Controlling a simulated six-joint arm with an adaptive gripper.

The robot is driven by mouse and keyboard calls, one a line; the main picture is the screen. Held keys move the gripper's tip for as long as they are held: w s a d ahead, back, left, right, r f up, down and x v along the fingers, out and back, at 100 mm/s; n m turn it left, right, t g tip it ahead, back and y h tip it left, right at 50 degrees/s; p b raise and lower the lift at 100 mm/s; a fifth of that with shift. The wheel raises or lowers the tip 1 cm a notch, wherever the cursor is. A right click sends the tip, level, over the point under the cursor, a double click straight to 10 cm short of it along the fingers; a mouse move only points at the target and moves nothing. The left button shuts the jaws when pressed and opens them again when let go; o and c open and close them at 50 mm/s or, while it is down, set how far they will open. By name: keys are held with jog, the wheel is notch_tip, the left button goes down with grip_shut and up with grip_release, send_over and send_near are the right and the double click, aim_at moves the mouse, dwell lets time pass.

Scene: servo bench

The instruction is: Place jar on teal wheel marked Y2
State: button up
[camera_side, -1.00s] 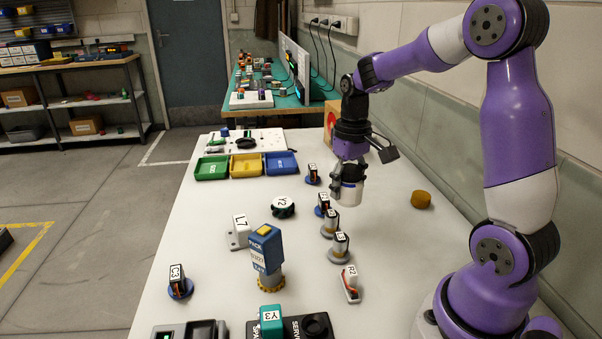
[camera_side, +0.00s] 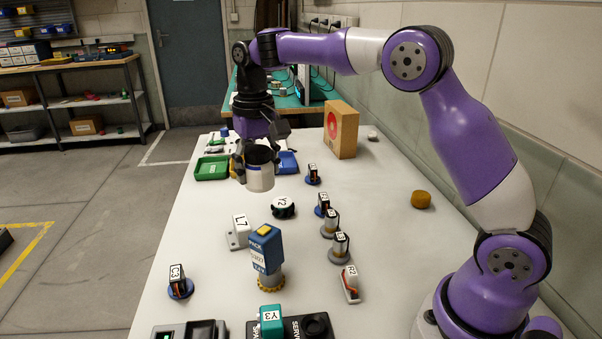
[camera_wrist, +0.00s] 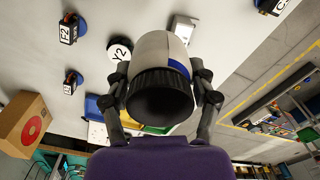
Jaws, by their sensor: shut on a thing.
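My gripper (camera_side: 256,160) is shut on the jar (camera_side: 260,179), a white jar with a blue band and a dark lid, held upright above the table. In the wrist view the jar (camera_wrist: 160,85) fills the middle between the two fingers.
The block marked L7 (camera_side: 239,233) and a blue box-topped part (camera_side: 266,250) stand nearer the camera. Several small marked parts, such as R2 (camera_side: 350,284), stand to the right. A green tray (camera_side: 212,168) and an orange box (camera_side: 341,130) are farther back.

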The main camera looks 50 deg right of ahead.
jog(key=w+d+f, duration=0.1)
jog(key=d+f, duration=0.1)
jog(key=d, duration=0.1)
jog(key=w+d+f, duration=0.1)
jog(key=d+f, duration=0.1)
jog(key=d, duration=0.1)
jog(key=w+d+f, duration=0.1)
jog(key=d+f, duration=0.1)
jog(key=d, duration=0.1)
jog(key=shift+d, duration=0.25)
jog(key=shift+f, duration=2)
jog(key=shift+f, duration=0.15)
jog(key=o, duration=1.3)
jog(key=shift+c, duration=0.2)
